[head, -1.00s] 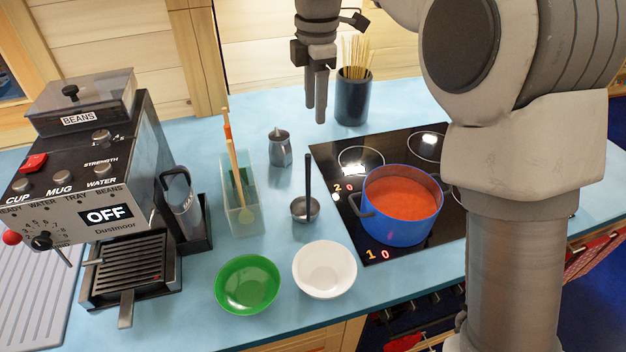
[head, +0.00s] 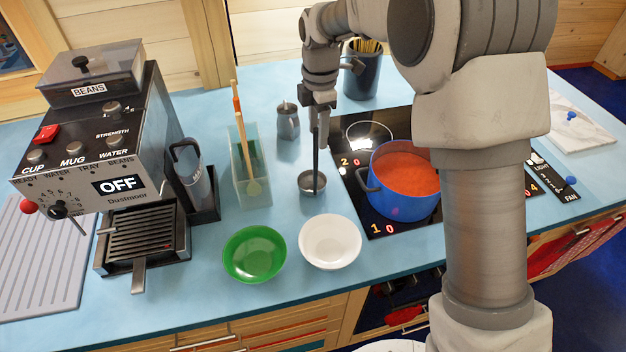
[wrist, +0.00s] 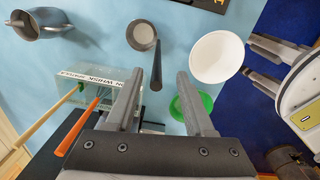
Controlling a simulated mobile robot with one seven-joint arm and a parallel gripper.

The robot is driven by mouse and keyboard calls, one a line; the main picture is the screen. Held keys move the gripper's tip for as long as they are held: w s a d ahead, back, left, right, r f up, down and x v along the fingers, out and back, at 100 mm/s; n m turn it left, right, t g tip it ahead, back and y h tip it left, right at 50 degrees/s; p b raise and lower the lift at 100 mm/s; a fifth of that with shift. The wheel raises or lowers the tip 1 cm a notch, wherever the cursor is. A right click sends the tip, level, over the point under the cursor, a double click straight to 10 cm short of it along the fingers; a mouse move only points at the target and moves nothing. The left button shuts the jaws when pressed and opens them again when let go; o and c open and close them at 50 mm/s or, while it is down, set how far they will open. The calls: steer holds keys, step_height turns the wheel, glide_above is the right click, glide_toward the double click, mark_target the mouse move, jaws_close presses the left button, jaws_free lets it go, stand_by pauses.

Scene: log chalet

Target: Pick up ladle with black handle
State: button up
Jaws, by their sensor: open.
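The ladle with a black handle (head: 316,155) stands upright on the blue counter, its steel bowl (head: 312,183) resting between the white bowl and the small metal pot. In the wrist view the ladle's bowl (wrist: 142,36) is near the top and its black handle (wrist: 157,75) points toward the camera, between the fingers in the picture. My gripper (head: 320,125) is open above the ladle's bowl, at the upper part of the handle. In the wrist view my gripper (wrist: 158,88) has its two fingers apart with the handle's end between them; contact is not visible.
A blue pot of red soup (head: 405,182) sits on the black hob to the right. A utensil holder (head: 250,178) stands left, a small metal pot (head: 288,122) behind. A green bowl (head: 254,254) and a white bowl (head: 330,241) are in front. A dark stick holder (head: 361,78) stands behind.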

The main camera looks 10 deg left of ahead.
mark_target(316, 142)
steer(key=shift+w+a+f+p, duration=0.1)
steer(key=shift+a+f+p, duration=0.05)
steer(key=shift+f, duration=0.85)
steer(key=shift+w+a+f+p, duration=0.1)
steer(key=shift+f+p, duration=0.05)
steer(key=shift+f, duration=0.8)
jaws_close()
